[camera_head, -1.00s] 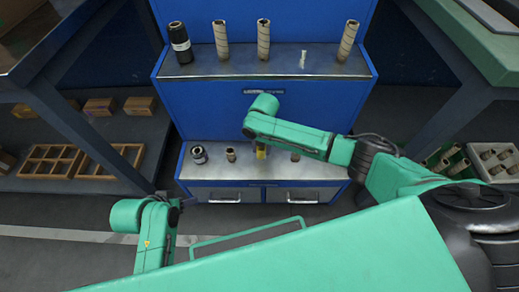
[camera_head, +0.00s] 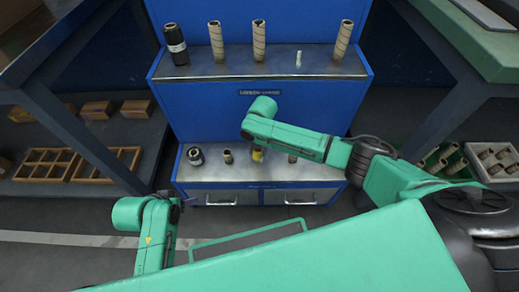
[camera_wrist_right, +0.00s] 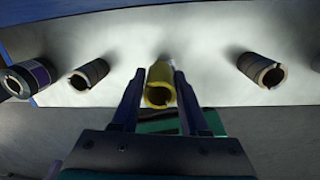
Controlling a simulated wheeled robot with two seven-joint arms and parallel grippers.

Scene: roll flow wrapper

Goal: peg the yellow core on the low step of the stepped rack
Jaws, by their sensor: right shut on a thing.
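The yellow core (camera_wrist_right: 160,83) stands between the fingers of my right gripper (camera_wrist_right: 160,98), which is shut on it, in the right wrist view. In the head view the yellow core (camera_head: 257,154) shows just below my right wrist, over the low step (camera_head: 222,174) of the blue stepped rack (camera_head: 205,100). A pale peg shows just behind the core in the wrist view; whether the core is around it cannot be told. My left gripper (camera_head: 178,203) is low at the left, away from the rack; its fingers are too small to read.
On the low step stand a dark roll (camera_head: 195,156), a brown core (camera_head: 228,157) and another core (camera_wrist_right: 262,70) to the right. The high step holds a dark roll (camera_head: 176,44), several tan cores and a bare pale peg (camera_head: 298,58). Side shelves hold trays.

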